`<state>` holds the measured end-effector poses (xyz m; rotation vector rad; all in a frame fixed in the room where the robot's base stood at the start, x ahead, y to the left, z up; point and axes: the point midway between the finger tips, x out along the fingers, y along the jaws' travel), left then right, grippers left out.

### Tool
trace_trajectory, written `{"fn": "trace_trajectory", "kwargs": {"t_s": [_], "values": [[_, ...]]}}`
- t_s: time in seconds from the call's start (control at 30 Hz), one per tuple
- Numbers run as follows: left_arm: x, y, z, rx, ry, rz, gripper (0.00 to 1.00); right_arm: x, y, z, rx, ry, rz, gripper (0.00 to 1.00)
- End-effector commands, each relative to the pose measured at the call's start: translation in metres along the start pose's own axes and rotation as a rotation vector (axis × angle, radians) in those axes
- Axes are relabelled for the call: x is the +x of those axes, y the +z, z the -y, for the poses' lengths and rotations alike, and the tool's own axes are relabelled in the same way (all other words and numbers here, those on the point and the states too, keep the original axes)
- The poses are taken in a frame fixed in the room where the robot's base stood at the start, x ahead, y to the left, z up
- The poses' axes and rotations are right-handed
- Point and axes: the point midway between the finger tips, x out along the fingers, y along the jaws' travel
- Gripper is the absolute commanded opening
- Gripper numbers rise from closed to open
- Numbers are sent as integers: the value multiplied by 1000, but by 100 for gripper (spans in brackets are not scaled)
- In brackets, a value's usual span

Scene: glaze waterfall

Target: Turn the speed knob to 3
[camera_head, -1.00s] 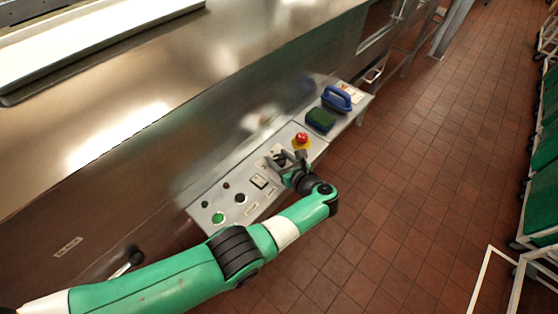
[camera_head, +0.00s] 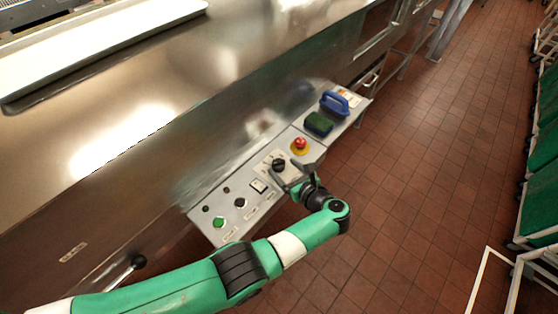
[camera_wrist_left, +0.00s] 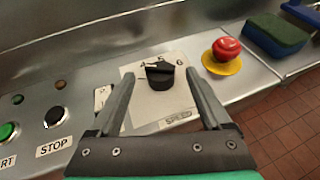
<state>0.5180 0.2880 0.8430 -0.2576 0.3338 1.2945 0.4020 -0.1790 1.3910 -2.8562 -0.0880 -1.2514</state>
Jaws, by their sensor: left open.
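The speed knob (camera_wrist_left: 160,75) is a black rotary knob on a pale plate (camera_wrist_left: 150,105) marked SPEED, with numbers around it. A 4, 5 and 6 seem to show above it in the left wrist view; the knob hides part of the scale. The knob also shows in the head view (camera_head: 278,165). My left gripper (camera_head: 291,178) is open just in front of the knob. In the left wrist view its fingers (camera_wrist_left: 158,88) stand apart on either side of the knob, not touching it. My right gripper is not in view.
A red emergency button (camera_wrist_left: 227,46) on a yellow base sits right of the knob. A black stop button (camera_wrist_left: 55,116) and green start button (camera_head: 219,222) sit left.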

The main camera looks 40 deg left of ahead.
Motion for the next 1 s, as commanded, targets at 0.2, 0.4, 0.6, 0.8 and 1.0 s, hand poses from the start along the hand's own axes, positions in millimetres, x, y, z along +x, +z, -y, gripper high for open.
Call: {"fn": "trace_trajectory", "kwargs": {"t_s": [0.2,0.4,0.6,0.8,1.0], "values": [[-51,1,0,1,-3,0,82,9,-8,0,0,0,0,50],[-70,0,0,-1,0,0,82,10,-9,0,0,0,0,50],[-71,0,0,-1,1,0,82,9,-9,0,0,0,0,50],[-70,0,0,-1,1,0,82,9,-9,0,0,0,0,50],[-64,8,-3,-8,18,0,82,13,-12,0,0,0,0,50]]}}
